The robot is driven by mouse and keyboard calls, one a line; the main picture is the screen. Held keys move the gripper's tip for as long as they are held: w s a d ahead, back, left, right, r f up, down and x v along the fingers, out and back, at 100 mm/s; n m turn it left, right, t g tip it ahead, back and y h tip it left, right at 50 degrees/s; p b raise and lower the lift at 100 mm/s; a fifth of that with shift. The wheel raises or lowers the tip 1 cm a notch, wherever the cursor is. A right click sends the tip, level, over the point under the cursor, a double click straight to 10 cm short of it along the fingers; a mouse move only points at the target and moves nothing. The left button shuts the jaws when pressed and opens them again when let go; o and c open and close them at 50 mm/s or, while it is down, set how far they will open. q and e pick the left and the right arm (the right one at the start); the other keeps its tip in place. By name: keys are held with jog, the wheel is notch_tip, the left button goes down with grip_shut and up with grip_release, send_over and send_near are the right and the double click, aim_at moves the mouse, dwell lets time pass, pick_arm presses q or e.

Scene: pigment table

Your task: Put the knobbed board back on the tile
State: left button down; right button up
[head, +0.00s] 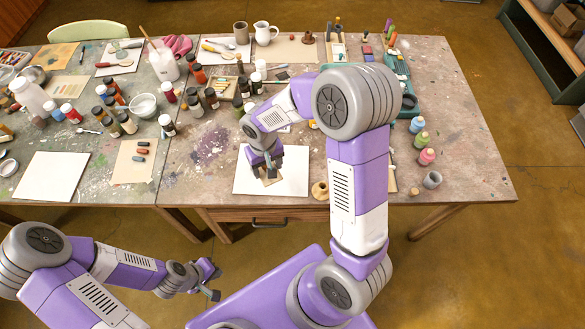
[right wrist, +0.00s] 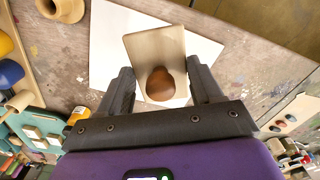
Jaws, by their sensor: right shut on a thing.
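The knobbed board is a small beige square with a brown rounded knob. In the right wrist view the board (right wrist: 150,50) lies between and beyond my right gripper's fingers (right wrist: 162,88), with its knob between them. The gripper is shut on the board's knob. In the head view my right gripper (head: 268,168) is over the white tile (head: 297,178), with the board (head: 270,179) below it, partly hidden. The tile also shows in the right wrist view (right wrist: 108,48), behind the board. I cannot tell whether they touch. My left gripper (head: 214,282) is open and empty, off the table's front edge.
Left of the tile lie a beige sheet (head: 132,172) and another white square (head: 50,176). Several bottles stand behind. A small wooden piece (head: 320,190) is close to the tile's right side. Coloured bottles (head: 426,157) stand further right.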

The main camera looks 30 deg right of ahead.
jog(key=d+m+b, duration=0.5)
jog(key=d, duration=0.3)
jog(key=m+b, duration=0.1)
jog(key=b, duration=0.1)
send_over(294, 175)
notch_tip(294, 175, down, 6)
jog(key=shift+f, duration=0.15)
jog(key=shift+w+f+b, duration=0.1)
jog(key=shift+f+b, duration=0.35)
jog(key=shift+f, duration=1.5)
jog(key=shift+f, duration=0.2)
jog(key=o, duration=0.9)
jog(key=shift+c, duration=0.2)
jog(key=shift+r, duration=0.1)
